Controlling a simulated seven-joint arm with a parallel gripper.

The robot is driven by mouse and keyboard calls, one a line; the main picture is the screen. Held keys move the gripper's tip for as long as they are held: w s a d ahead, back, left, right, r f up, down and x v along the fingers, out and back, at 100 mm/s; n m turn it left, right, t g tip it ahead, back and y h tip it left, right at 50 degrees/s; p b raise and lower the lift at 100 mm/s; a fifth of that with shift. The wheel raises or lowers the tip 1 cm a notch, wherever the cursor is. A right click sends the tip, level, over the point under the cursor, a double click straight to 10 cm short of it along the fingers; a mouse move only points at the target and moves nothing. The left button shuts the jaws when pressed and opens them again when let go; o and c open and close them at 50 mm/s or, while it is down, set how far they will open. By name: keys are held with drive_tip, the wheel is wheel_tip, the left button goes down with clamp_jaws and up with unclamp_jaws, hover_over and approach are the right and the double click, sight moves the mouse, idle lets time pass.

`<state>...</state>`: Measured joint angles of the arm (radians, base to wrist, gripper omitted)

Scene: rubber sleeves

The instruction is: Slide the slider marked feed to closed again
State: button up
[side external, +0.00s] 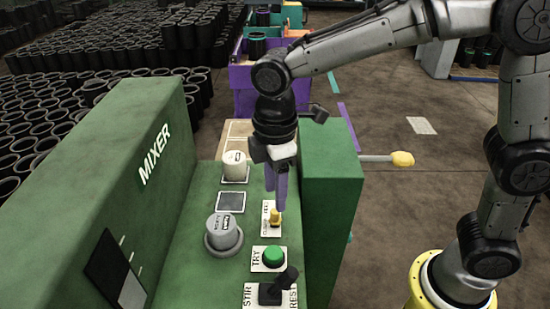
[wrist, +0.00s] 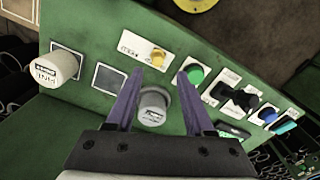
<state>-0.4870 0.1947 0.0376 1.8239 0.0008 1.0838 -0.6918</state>
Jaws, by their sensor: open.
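The slider has a small yellow knob (side external: 276,217) on a white label plate (side external: 266,228) on the green panel. In the wrist view the yellow knob (wrist: 158,56) sits toward the plate's end nearer the green button, and the lettering on the plate (wrist: 133,44) is too small to read surely. My gripper (side external: 277,200) points down over the slider, its purple fingers close to the knob in the side view. In the wrist view the fingers (wrist: 160,76) are apart with nothing between the tips, and the knob shows just beyond the gap. I cannot tell whether a finger touches it.
A grey dial (side external: 223,232), a white dial (side external: 235,166) and a green button (side external: 272,256) stand around the slider. A black lever (side external: 277,288) is at the front. The MIXER wall (side external: 130,180) rises left, a green block (side external: 332,190) right, close to my gripper.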

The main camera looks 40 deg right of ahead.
sight(275, 213)
wheel_tip(275, 213, up, 8)
drive_tip(key=shift+r, duration=0.15)
idle(0.3)
drive_tip(key=s+d+r+m+t, duration=0.2)
drive_tip(key=s+d+r+m, duration=0.15)
drive_tip(key=d, duration=0.35)
drive_tip(key=s+d+r+m+t, duration=0.1)
drive_tip(key=s+d+r+m, duration=0.1)
drive_tip(key=s+d, duration=0.35)
drive_tip(key=s+d+f+m+t, duration=0.2)
drive_tip(key=s+d+f+m, duration=0.3)
drive_tip(key=s+f+m, duration=0.3)
drive_tip(key=shift+f+t, duration=0.3)
drive_tip(key=shift+f, duration=0.2)
idle(0.5)
